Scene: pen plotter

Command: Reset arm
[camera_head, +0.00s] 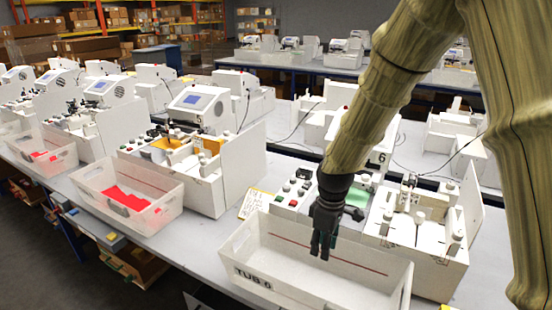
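My gripper (322,240) is black and hangs at the end of my tan, sleeve-covered arm (372,105). It points down over a white tub (275,285) labelled "TUB 6". Its fingers look close together, but I cannot tell whether they are open or shut. I see nothing held in it. Behind it stands a white plotter machine (425,250) with the number 6, black knobs and a green sheet (356,197). My arm hides part of this machine.
To the left, another white tub (150,211) holds red pieces (124,198) beside a machine (190,150) with a screen. More machines line the benches. Shelves with boxes stand at the back.

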